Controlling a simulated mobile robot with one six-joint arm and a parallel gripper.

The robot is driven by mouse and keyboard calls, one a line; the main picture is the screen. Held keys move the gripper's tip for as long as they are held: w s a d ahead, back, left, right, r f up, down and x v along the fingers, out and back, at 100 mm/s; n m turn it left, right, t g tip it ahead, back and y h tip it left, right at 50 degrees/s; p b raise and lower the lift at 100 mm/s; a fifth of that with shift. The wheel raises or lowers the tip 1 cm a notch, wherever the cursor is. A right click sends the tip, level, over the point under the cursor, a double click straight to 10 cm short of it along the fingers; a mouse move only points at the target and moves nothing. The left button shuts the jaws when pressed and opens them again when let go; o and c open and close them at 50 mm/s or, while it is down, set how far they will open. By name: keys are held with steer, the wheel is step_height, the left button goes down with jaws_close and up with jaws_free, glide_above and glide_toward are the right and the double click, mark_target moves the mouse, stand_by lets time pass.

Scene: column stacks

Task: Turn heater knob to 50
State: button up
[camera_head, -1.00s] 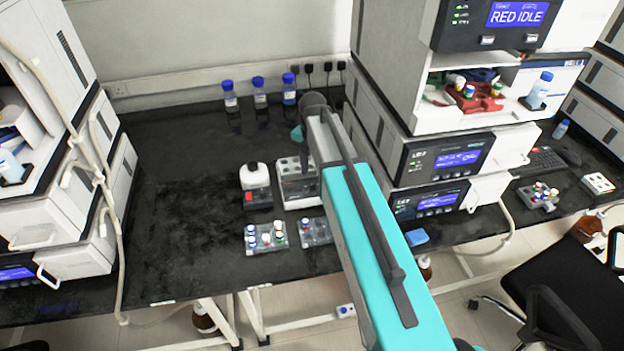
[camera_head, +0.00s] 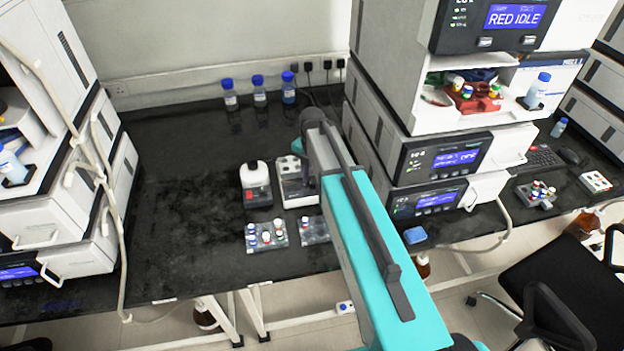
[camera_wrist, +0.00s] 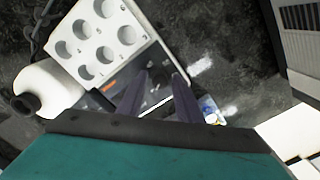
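The heater is a white block with several round wells (camera_wrist: 100,38) in the upper left of the wrist view. In the head view the heater (camera_head: 291,168) stands on the black bench, partly hidden by my arm. Its dark front panel (camera_wrist: 108,86) carries a small orange mark. I cannot make out the knob or its setting; my fingers cover part of the panel's right side. My gripper (camera_wrist: 162,80) shows two dark fingers with a gap between them and nothing visible held. In the head view my arm hides the fingers.
A white bottle (camera_head: 255,174) stands on a device left of the heater. Vial racks (camera_head: 266,236) (camera_head: 314,230) sit in front. Stacked instruments (camera_head: 440,160) rise close to the right of my arm. The bench (camera_head: 190,190) is clear to the left. Blue-capped bottles (camera_head: 259,92) stand behind.

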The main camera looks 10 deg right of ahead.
jaws_close()
